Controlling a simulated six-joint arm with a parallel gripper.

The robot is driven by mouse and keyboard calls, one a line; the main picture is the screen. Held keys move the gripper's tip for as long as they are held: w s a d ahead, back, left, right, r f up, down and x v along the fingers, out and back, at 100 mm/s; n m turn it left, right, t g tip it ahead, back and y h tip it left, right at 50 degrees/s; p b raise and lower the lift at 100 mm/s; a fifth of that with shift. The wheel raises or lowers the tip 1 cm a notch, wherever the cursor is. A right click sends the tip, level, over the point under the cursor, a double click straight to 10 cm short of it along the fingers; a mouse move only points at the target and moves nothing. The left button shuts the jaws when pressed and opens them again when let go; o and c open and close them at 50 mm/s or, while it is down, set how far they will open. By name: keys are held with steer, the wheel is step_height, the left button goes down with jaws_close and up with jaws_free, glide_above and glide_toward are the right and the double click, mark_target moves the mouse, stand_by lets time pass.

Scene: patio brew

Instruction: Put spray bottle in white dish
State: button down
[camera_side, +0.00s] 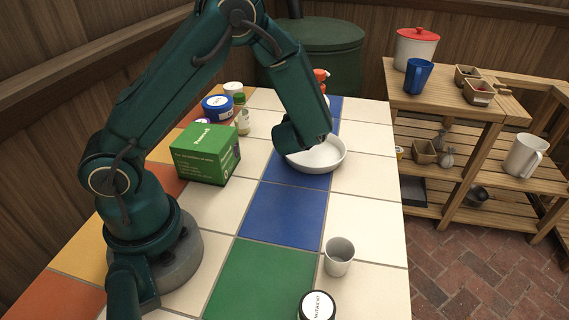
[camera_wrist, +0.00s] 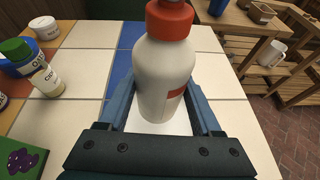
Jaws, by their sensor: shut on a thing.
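The spray bottle (camera_wrist: 165,75) is white with a red-orange top and stands upright between the fingers of my gripper (camera_wrist: 162,98) in the wrist view. My gripper is shut on its body. The white dish (camera_side: 328,165) is round and shallow, on the tiled table just under and beside my wrist. A white surface, likely the dish (camera_wrist: 160,126), shows below the bottle. Whether the bottle's base touches it is hidden.
A green box (camera_side: 206,155) stands left of the dish, with a blue-lidded tub (camera_side: 217,108) and a small green-capped bottle (camera_side: 241,118) behind it. The blue and green tiles between are clear.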

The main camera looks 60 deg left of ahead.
steer(key=shift+w+d+f, duration=0.1)
steer(key=shift+f, duration=1.95)
steer(key=shift+f, duration=0.1)
steer(key=shift+c, duration=0.3)
jaws_free()
steer(key=shift+f, duration=0.1)
